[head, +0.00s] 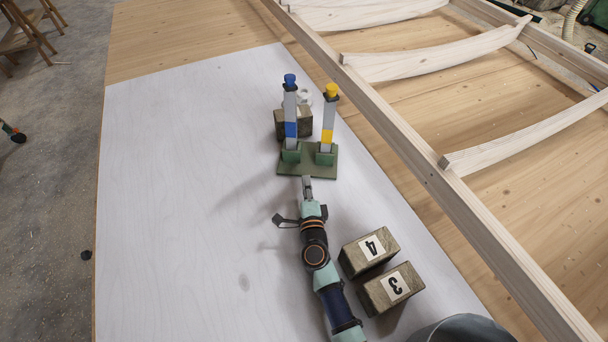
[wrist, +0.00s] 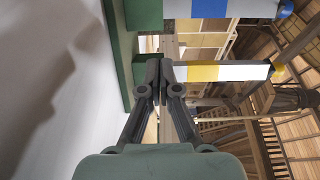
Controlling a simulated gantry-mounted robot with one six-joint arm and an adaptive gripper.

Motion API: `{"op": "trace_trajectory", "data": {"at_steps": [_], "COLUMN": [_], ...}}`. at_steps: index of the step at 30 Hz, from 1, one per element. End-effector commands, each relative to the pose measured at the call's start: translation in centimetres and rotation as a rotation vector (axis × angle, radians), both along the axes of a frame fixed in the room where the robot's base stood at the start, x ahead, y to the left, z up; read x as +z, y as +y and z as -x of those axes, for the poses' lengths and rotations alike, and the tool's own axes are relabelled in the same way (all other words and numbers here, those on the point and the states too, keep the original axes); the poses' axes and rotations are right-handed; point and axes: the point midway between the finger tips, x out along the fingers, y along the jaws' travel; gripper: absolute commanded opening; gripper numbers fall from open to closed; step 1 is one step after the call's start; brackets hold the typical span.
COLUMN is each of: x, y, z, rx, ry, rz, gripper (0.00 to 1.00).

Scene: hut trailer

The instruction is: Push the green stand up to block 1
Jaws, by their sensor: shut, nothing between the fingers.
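The green stand (head: 322,170) is a flat base with two sockets on the white board, in the middle of the head view. A blue-topped grey upright (head: 290,110) and a yellow-topped one (head: 329,115) rise from it. A brown wooden block (head: 279,122) stands just behind the stand, partly hidden by the blue upright; I see no number on it, so I cannot tell if it is block 1. My gripper (head: 307,181) is shut and empty at the stand's near edge. In the wrist view its fingertips (wrist: 160,66) are close to the green base (wrist: 118,50); contact is unclear.
Blocks marked 4 (head: 368,250) and 3 (head: 391,287) lie right of my arm. White round items (head: 304,96) sit behind the uprights. A wooden frame rail (head: 420,165) runs along the right. The white board (head: 180,200) is clear on the left.

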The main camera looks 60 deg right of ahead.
Motion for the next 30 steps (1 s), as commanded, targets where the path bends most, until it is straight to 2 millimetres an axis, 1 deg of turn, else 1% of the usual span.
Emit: {"op": "trace_trajectory", "data": {"at_steps": [6, 9, 13, 18, 26, 28, 30], "x": [-0.4, -0.4, -0.3, 0.0, 0.0, 0.0, -0.1], "y": [-3.4, -4.7, -5.9, -6.6, -6.6, -7.0, -8.1], "z": [-2.9, -4.1, -5.2, -5.7, -5.7, -5.6, -5.2], "rx": [-0.001, 0.001, 0.001, 0.001, 0.001, -0.006, -0.025], "ry": [-0.003, -0.002, -0.001, -0.001, -0.001, 0.000, 0.001], "rz": [0.002, 0.001, 0.000, -0.001, -0.001, 0.000, 0.001], "gripper": [0.00, 0.00, 0.00, 0.00, 0.00, 0.00, 0.00]}}
